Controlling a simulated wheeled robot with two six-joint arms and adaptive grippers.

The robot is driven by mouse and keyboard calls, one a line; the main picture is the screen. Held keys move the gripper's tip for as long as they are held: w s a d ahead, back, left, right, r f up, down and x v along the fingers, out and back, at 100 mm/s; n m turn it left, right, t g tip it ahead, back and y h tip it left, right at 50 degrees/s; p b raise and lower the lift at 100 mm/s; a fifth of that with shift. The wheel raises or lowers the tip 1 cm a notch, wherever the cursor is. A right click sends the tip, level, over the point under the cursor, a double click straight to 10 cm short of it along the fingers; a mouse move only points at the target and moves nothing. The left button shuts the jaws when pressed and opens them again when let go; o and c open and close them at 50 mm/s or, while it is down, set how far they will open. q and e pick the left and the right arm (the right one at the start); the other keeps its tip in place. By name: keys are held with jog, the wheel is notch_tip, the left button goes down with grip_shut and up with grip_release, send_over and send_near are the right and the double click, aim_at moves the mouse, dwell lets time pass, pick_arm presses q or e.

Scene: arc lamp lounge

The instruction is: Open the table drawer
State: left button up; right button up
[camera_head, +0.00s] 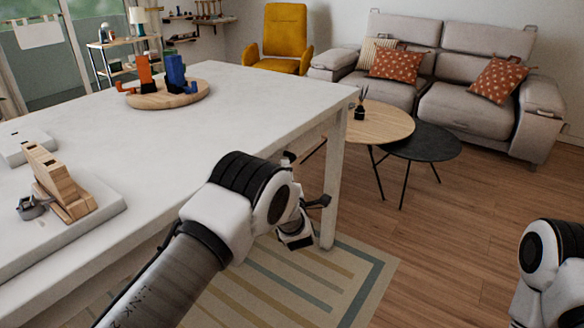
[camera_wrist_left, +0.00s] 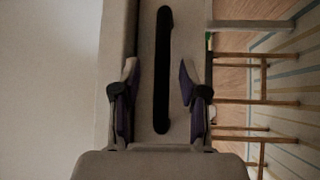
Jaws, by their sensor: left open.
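The white table (camera_head: 262,92) stands on the left in the head view. Its drawer front (camera_wrist_left: 146,40) fills the middle strip of the left wrist view, with a long black bar handle (camera_wrist_left: 163,45) on it. My left gripper (camera_wrist_left: 157,70) is open, one finger on each side of the handle with gaps between. I cannot tell whether the fingers reach the handle's depth. In the head view my left gripper (camera_head: 308,218) is beside the table's near side, partly behind its own wrist, and the drawer is hidden there. My right gripper is out of view; only part of that arm shows.
On the table are a round wooden tray (camera_head: 150,99) with orange and blue items and a wooden holder (camera_head: 60,180). A striped rug (camera_head: 330,285) lies below. Round side tables (camera_head: 380,122) and a grey sofa (camera_head: 440,85) stand beyond; wooden floor at the right is clear.

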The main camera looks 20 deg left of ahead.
pick_arm(q)
jog(key=x, duration=0.3)
jog(key=shift+w+f, duration=0.15)
jog(key=shift+f, duration=0.1)
jog(key=shift+w+a+r, duration=0.15)
jog(key=shift+w+a, duration=0.05)
jog(key=shift+w, duration=0.05)
grip_shut()
